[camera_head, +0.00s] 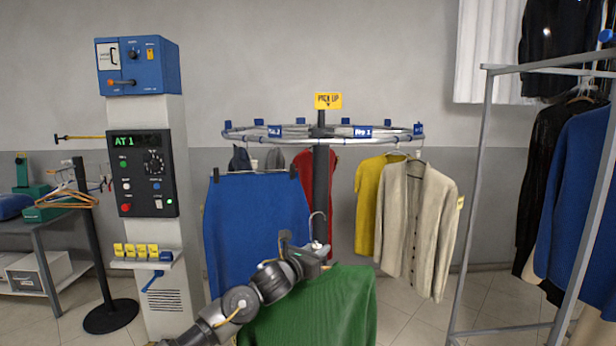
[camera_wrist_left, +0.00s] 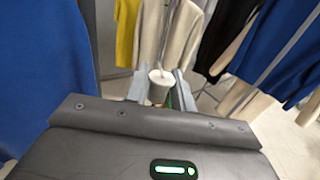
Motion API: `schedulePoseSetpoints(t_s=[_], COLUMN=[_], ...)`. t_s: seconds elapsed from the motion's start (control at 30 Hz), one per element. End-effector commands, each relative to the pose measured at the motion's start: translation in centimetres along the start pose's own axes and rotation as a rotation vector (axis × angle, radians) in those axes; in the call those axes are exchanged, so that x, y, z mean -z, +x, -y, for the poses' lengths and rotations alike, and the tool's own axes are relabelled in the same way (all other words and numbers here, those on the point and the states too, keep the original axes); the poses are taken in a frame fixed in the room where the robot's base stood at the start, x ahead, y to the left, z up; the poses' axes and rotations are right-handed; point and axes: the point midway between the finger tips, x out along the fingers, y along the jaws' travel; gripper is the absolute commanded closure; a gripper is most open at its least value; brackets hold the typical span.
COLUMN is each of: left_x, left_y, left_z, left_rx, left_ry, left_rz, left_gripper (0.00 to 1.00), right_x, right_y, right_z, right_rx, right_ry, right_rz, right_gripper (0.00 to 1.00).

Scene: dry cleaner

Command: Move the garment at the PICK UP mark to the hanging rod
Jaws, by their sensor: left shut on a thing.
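My left gripper (camera_head: 318,250) is shut on the hanger of a green garment (camera_head: 345,305). The hanger's hook (camera_head: 318,222) stands up above the fingers, and the garment hangs below them, partly hidden by my arm. In the left wrist view the fingers (camera_wrist_left: 160,90) close around a pale cylindrical piece of the hanger (camera_wrist_left: 160,80). The yellow PICK UP sign (camera_head: 328,101) stands on top of the round conveyor rail (camera_head: 290,137), behind the gripper. A grey metal rack with a top rod (camera_head: 540,64) stands at the right. My right gripper is not in view.
A blue garment (camera_head: 255,225) hangs close to the left of the gripper. Red, yellow (camera_head: 370,200) and cream (camera_head: 415,225) garments hang on the conveyor. Dark and blue (camera_head: 580,190) clothes hang at the rack. A control post (camera_head: 145,175) stands at the left.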

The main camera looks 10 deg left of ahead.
Motion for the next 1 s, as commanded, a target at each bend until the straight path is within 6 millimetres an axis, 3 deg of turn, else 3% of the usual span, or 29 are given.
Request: schedulePoseSetpoints(t_s=[0.03,0.2,0.4,0.5,0.7,1.0], left_x=[-2.6,-9.1,-15.6,-17.9,-20.2,-20.1], left_y=[1.3,4.2,5.6,5.8,5.8,5.2], left_z=[-0.6,-3.0,-5.4,-6.3,-7.1,-7.4], left_rx=[-0.021,-0.104,-0.192,-0.224,-0.255,-0.258], left_ry=[0.005,0.005,0.002,0.001,0.000,-0.002], left_rz=[0.010,0.008,0.007,0.005,0.002,0.002], left_gripper=[1.00,1.00,1.00,1.00,1.00,1.00], right_x=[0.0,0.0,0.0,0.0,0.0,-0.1], right_y=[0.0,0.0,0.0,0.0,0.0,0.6], right_z=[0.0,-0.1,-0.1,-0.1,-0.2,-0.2], right_rx=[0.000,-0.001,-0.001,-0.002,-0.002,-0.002], right_ry=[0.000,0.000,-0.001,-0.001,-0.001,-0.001], right_rz=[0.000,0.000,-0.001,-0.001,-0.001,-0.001], right_gripper=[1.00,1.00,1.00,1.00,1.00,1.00])
